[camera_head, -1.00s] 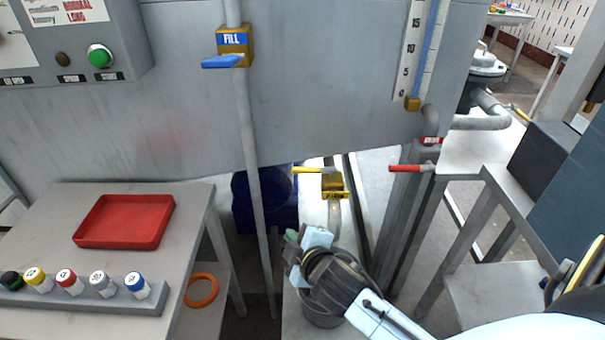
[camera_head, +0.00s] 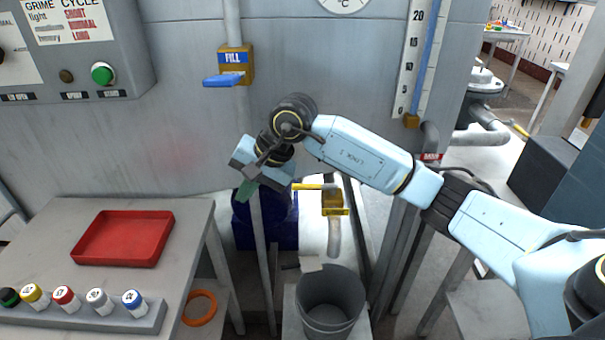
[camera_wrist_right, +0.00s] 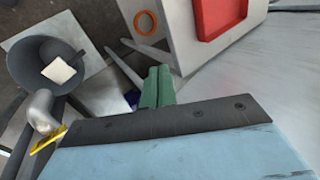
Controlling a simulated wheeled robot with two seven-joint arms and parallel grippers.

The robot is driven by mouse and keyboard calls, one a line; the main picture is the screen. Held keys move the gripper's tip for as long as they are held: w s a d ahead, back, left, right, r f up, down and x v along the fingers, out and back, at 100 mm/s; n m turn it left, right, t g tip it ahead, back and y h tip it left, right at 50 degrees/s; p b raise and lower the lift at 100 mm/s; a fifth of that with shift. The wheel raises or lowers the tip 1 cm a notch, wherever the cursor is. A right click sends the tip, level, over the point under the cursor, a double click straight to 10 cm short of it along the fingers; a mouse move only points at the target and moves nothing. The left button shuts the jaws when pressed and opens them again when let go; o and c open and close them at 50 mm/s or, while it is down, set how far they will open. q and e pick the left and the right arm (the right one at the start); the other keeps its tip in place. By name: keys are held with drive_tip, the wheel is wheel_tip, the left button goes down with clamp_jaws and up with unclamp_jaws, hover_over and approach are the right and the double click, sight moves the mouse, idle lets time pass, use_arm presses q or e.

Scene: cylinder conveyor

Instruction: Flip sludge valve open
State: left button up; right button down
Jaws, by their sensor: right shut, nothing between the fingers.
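A yellow-handled valve (camera_head: 333,202) sits on a pipe below the tank, above a grey bucket (camera_head: 330,303). Its label is too small to read. Its yellow handle (camera_head: 307,186) points left, sideways. Part of the valve also shows at the lower left of the right wrist view (camera_wrist_right: 47,139). My right gripper (camera_head: 247,189) is shut and empty, its green fingers pointing down, just left of the handle's end; I cannot tell if it touches. The fingers show side by side in the right wrist view (camera_wrist_right: 157,88). My left gripper is not in view.
A table with a red tray (camera_head: 124,238) and a rack of bottles (camera_head: 80,312) stands at left. An orange ring (camera_head: 199,307) lies on its lower shelf.

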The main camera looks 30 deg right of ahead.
sight(313, 187)
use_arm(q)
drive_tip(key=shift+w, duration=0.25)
use_arm(e)
drive_tip(key=d+r+h, duration=0.2)
drive_tip(key=d+h, duration=0.1)
drive_tip(key=d, duration=0.4)
drive_tip(key=w+d+r+n+h, duration=0.1)
drive_tip(key=d+r+h, duration=0.1)
drive_tip(key=d+h, duration=0.2)
drive_tip(key=d, duration=0.3)
drive_tip(key=shift+r, duration=0.35)
drive_tip(key=shift+w+f, duration=0.1)
